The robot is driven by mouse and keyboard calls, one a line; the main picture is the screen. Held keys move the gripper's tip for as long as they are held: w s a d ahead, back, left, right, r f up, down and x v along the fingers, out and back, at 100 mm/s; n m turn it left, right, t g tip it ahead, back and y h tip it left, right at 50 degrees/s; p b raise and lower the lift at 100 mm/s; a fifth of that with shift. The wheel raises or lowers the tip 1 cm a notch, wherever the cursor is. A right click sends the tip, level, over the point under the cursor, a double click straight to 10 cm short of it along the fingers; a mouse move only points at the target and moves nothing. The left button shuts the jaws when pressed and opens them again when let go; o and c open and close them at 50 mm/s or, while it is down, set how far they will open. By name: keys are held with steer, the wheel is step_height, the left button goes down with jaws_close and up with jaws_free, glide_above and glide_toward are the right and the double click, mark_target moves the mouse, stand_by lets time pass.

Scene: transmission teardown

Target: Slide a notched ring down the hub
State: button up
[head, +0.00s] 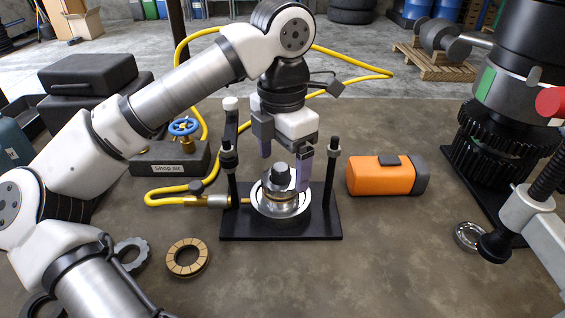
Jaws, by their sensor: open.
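The hub (283,181), a metal cylinder with a black top, stands upright in a silver round dish (262,210) on a black base plate (318,228). A gold-coloured band shows around its lower part. My gripper (286,160) is open above the hub, pointing down, with one purple-grey finger to each side of the black top. Nothing clearly shows held between the fingers. A tan segmented ring (173,258) lies flat on the bench at the left. A grey notched ring (138,247) lies left of it, partly hidden by my arm.
Two dark posts (331,170) flank the hub. A yellow hose (160,199) runs to the plate from the left, near a "Shop air" block (168,168). An orange case (378,177) sits right. A bearing (467,236) and dark machinery stand far right. The front middle bench is clear.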

step_height(320, 180, up, 20)
steer(key=p, duration=0.7)
steer(key=shift+f, duration=0.15)
stand_by(0.3)
